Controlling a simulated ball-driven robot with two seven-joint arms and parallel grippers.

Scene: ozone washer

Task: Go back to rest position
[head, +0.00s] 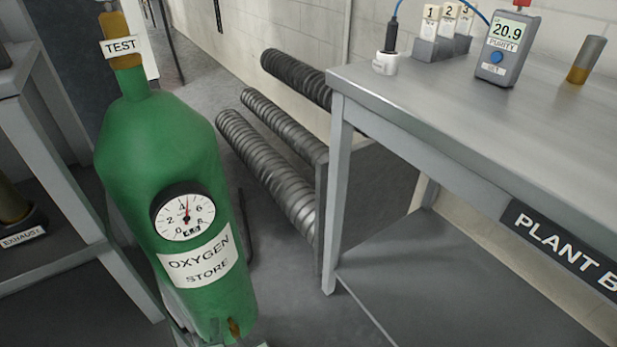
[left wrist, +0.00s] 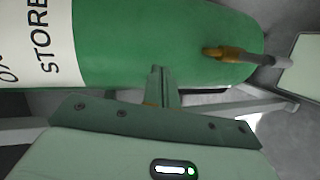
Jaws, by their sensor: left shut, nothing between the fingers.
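My left gripper (left wrist: 158,72) shows in the left wrist view, with its narrow fingers together and nothing between them. It is in front of the lower part of the green oxygen store tank (left wrist: 130,35), close to its side; I cannot tell whether it touches. In the head view the tank (head: 160,150) stands upright at left, with a round gauge (head: 184,217) and an "OXYGEN STORE" label. Only grey parts show at the bottom edge there, and the left fingers are not clear. My right gripper is in neither view.
A grey metal bench (head: 450,120) stands at right, bearing a purity meter (head: 507,50), numbered blocks (head: 428,45) and a small brass-based cylinder (head: 586,60). Ribbed pipes (head: 270,165) lie behind the tank. A grey rack (head: 60,265) stands at left. A brass fitting (left wrist: 225,53) juts from the tank.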

